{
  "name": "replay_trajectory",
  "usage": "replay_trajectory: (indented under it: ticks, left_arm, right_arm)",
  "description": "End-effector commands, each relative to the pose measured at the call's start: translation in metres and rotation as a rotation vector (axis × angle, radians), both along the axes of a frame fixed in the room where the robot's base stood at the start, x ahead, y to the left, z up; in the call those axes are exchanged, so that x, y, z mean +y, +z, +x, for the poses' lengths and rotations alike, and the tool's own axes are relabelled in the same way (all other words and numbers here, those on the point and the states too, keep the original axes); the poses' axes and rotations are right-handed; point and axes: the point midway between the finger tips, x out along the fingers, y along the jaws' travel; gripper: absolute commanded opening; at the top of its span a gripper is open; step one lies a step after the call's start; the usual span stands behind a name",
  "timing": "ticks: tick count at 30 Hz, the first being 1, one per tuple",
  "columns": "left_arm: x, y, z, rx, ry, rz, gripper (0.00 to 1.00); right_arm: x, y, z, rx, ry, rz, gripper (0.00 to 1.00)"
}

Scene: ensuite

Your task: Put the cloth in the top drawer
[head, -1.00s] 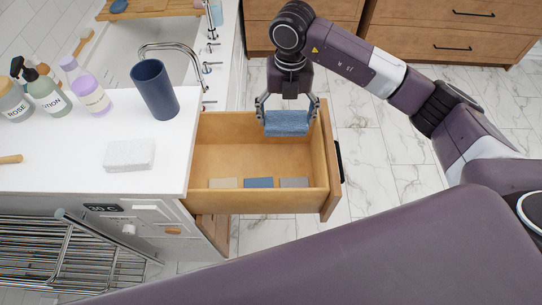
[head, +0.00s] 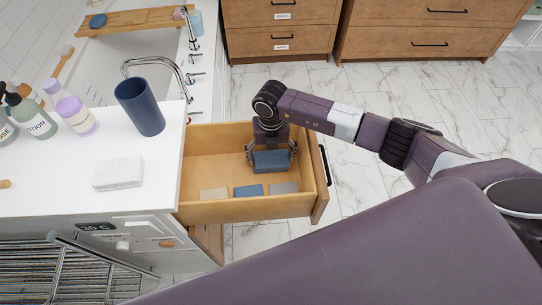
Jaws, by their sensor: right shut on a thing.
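My right gripper (head: 270,156) is shut on a folded blue cloth (head: 272,162), one finger at each side. It holds the cloth inside the open top drawer (head: 212,160), towards its handle end. Whether the cloth touches the drawer floor I cannot tell. Three flat folded pieces lie in a row along the drawer's near side: a beige one (head: 213,194), a blue one (head: 249,190) and a grey one (head: 284,187). My left gripper is not in view.
On the white counter (head: 60,180) are a white folded cloth (head: 118,173), a dark blue cup (head: 140,107) and several bottles. A sink (head: 105,72) lies behind. A towel rack (head: 70,275) stands at lower left. Marble floor is clear right of the drawer.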

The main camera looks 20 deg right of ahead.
Motion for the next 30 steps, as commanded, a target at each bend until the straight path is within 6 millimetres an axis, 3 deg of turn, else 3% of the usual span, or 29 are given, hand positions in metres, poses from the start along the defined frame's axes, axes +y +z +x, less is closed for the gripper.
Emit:
replay_trajectory:
  ticks: [9,10,14,23,30]
  left_arm:
    - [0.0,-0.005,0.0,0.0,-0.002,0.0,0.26]
    - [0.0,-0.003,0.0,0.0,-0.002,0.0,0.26]
    - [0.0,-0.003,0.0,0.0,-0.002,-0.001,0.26]
    - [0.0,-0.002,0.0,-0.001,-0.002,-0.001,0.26]
    - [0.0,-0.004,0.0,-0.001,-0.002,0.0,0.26]
  right_arm:
    - [0.0,-0.004,0.0,0.0,0.0,0.0,0.51]
    - [0.0,-0.003,0.0,0.0,0.0,0.0,0.82]
    - [0.0,-0.002,0.0,0.0,0.0,0.0,0.96]
    - [0.0,-0.001,0.0,0.0,0.0,0.0,0.96]
    - [0.0,0.025,0.002,-0.004,0.001,0.001,0.96]
